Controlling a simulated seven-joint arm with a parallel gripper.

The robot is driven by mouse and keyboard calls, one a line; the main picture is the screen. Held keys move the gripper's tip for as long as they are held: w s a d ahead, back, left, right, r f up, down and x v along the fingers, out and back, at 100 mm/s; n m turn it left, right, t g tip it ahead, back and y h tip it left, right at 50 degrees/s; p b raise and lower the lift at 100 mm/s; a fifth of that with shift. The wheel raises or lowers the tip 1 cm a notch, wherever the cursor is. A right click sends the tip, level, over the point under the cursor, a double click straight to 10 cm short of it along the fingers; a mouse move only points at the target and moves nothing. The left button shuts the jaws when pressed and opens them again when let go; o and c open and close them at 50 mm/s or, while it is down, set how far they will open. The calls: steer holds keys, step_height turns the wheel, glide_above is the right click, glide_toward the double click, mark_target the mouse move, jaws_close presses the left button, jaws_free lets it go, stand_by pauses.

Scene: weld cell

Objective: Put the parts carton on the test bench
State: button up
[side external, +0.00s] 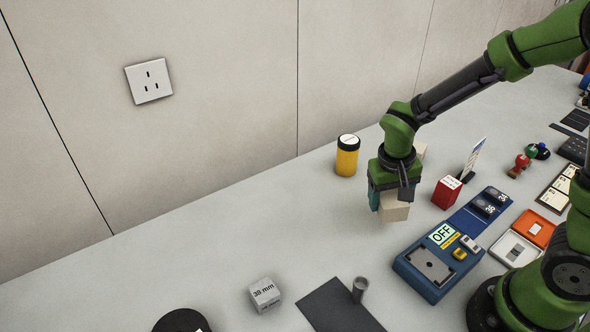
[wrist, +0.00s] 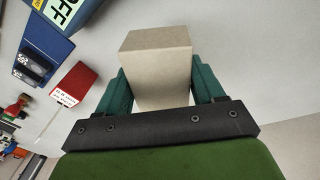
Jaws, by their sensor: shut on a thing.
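A plain beige carton (side external: 396,208) is between the teal fingers of my gripper (side external: 388,199), left of the blue test bench (side external: 409,262). In the wrist view the carton (wrist: 157,66) sits between both fingers, and my gripper (wrist: 161,88) is shut on it. The carton is low over the table; I cannot tell whether it touches. The test bench has an "OFF" sign, a grey plate and a yellow button. Its corner (wrist: 42,38) shows at the top left of the wrist view. My gripper partly hides the carton in the side view.
A red box (side external: 447,192) stands between my gripper and a blue tray (side external: 467,222). A yellow jar (side external: 347,158) with a dark lid stands behind, near the wall. A "38 mm" block (side external: 265,294), a dark mat (side external: 335,309) and a grey cylinder (side external: 360,288) are in front.

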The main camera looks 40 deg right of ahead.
mark_target(392, 192)
steer(key=shift+n, duration=0.6)
step_height(392, 192, up, 5)
steer(key=shift+r, duration=0.1)
steer(key=w+r+n+t, duration=0.1)
steer(key=w+r+n, duration=0.3)
steer(key=r, duration=0.3)
steer(key=a+f+m+g+y, duration=0.3)
steer(key=a+m+g, duration=0.1)
steer(key=a, duration=0.7)
steer(key=a+f+m+g+y, duration=0.3)
steer(key=a+f+m, duration=0.1)
steer(key=a, duration=0.6)
steer(key=w+a+f+m+t+y, duration=0.2)
steer(key=w+a+m+t+y, duration=0.7)
steer(key=a+m+t+y, duration=0.2)
steer(key=shift+a+m+y, duration=0.25)
steer(key=shift+m+y, duration=0.15)
steer(key=shift+m, duration=0.7)
steer(key=shift+w+f, duration=0.1)
steer(key=shift+f, duration=3.3)
steer(key=shift+f, duration=0.55)
